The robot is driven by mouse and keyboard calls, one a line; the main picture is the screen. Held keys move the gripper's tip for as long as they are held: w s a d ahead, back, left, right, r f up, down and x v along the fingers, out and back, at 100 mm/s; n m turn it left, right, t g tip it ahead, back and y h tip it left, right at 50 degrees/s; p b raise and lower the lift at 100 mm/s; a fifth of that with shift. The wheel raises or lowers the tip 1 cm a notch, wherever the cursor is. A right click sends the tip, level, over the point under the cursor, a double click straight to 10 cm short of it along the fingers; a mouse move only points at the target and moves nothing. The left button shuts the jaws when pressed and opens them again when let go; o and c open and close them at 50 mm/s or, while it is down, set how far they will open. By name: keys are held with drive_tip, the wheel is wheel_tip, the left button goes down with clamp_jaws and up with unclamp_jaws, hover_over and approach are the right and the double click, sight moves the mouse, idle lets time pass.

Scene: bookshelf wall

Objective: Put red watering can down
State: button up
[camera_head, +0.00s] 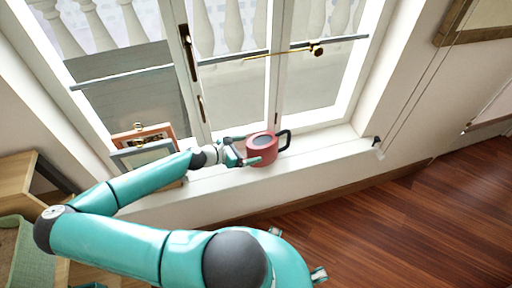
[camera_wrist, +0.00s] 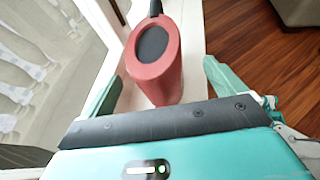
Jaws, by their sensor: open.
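The red watering can (camera_head: 262,152) stands upright on the white windowsill (camera_head: 330,150) in front of the window. It has a dark opening on top and a black handle on its right side. My gripper (camera_head: 246,150) is at its left side, with its fingers spread around the can. In the wrist view the can (camera_wrist: 160,80) stands between the two teal fingers of my gripper (camera_wrist: 160,92), with gaps visible on both sides. Its lower front is partly hidden behind the gripper body.
Picture frames (camera_head: 146,150) lean on the sill at the left, close beside my arm. The window (camera_head: 240,80) with its brass handle is behind the can. The sill to the right of the can is mostly clear. A wooden floor (camera_head: 400,210) lies below.

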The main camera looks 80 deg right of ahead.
drive_tip(key=v, duration=0.6)
drive_tip(key=shift+a, duration=0.2)
drive_tip(key=shift+o, duration=0.6)
drive_tip(key=shift+w+r, duration=0.1)
drive_tip(key=shift+w, duration=0.1)
drive_tip(key=shift+r, duration=0.1)
